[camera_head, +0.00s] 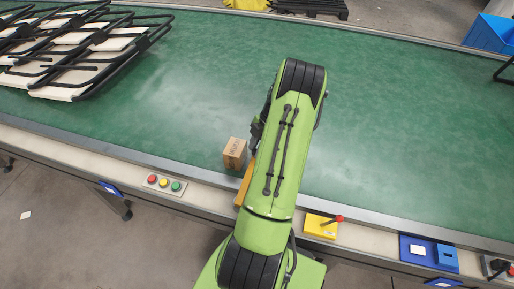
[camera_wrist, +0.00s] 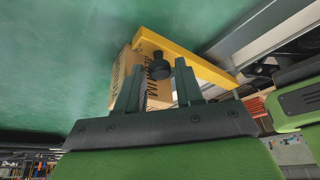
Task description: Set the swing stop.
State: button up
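The swing stop is a yellow bar (camera_head: 244,186) at the conveyor's near edge, partly hidden behind my arm. In the wrist view the yellow bar (camera_wrist: 190,57) runs from upper left to the right, with a black knob (camera_wrist: 158,68) hanging near its far end. My gripper (camera_wrist: 159,80) is open, with one finger on each side of the knob in the picture. I cannot tell whether the fingers touch the knob. A cardboard box (camera_head: 234,153) sits on the belt beside the bar; in the wrist view the box (camera_wrist: 122,73) is behind the fingers.
Folded loungers (camera_head: 75,45) lie on the green belt (camera_head: 400,130) at the far left. A button panel (camera_head: 164,184), a yellow box with a red-knobbed lever (camera_head: 321,227) and a blue holder (camera_head: 428,252) line the near rail. The belt to the right of my arm is mostly clear.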

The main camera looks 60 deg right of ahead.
grip_shut()
jog(key=shift+s, duration=0.15)
